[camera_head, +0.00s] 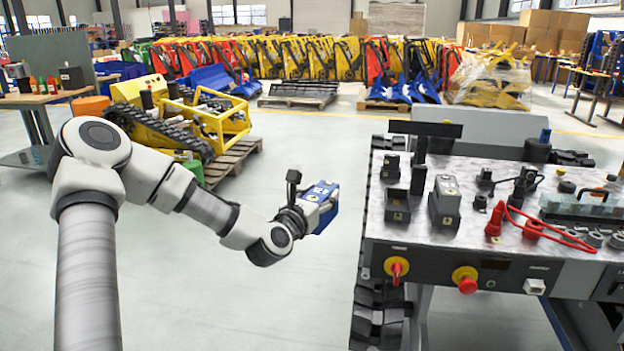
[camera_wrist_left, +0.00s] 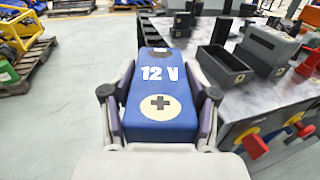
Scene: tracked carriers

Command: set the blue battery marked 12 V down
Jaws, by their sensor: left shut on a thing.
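The blue battery marked 12 V (camera_head: 322,204) is held in the air by my left gripper (camera_head: 303,212), to the left of the metal-topped bench. In the left wrist view the battery (camera_wrist_left: 159,90) shows its white "12 V" lettering and a pale disc with a plus sign. The fingers of my left gripper (camera_wrist_left: 160,105) are shut on its two sides. Floor shows around the battery, and it is apart from the bench. My right gripper is in neither view.
The metal-topped bench (camera_head: 400,224) carries a black open box (camera_head: 397,205), a grey block (camera_head: 444,203), red leads (camera_head: 540,230) and several parts. Red knobs stick out of its front. A yellow tracked machine (camera_head: 160,125) stands on a pallet at the left. Floor between is clear.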

